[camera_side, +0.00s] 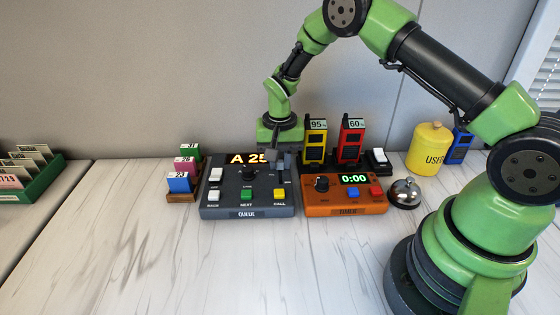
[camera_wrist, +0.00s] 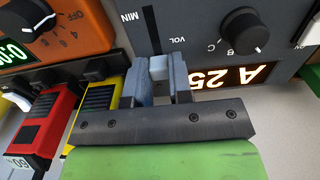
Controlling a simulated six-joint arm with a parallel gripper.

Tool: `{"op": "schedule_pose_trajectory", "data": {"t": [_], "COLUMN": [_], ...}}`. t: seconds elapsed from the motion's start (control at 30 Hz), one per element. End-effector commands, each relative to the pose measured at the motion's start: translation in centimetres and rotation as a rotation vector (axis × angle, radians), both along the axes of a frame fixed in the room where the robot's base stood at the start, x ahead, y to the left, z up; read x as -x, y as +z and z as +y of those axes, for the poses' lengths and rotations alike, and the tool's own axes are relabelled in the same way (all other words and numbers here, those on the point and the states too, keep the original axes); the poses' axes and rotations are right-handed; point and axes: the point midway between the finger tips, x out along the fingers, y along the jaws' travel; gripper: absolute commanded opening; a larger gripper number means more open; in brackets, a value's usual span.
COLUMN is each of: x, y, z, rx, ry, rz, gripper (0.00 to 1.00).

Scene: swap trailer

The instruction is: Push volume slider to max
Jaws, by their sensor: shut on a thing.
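The volume slider is on the dark grey QUEUE console (camera_side: 230,202), which also shows in the wrist view (camera_wrist: 200,18). In the wrist view its dark slot (camera_wrist: 151,30) runs from beside the MIN label towards my gripper (camera_wrist: 160,82). Its pale knob (camera_wrist: 159,66) sits between my two fingertips, which are shut on it. The knob is well away from the MIN end, towards the lit display side. The far end of the slot is hidden under my gripper. In the side view my gripper (camera_side: 282,160) reaches down onto the console's right back part and hides the knob.
The console carries a lit "A 25" display (camera_side: 248,158), a round knob (camera_side: 248,174) and several buttons. An orange timer (camera_side: 343,206) stands close on its right. Yellow (camera_side: 315,140) and red (camera_side: 350,142) handsets stand behind. Number blocks (camera_side: 180,182) are at left; the front table is clear.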

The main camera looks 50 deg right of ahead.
Motion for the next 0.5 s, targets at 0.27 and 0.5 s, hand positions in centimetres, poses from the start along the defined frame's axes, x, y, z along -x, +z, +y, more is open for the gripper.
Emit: {"op": "schedule_pose_trajectory", "data": {"t": [0.27, 0.5], "x": [-0.03, -0.04], "y": [0.04, 0.25], "z": [0.01, 0.01], "rx": [0.001, 0.001], "ry": [0.002, 0.001], "rz": [-0.002, -0.002], "gripper": [0.47, 0.47]}}
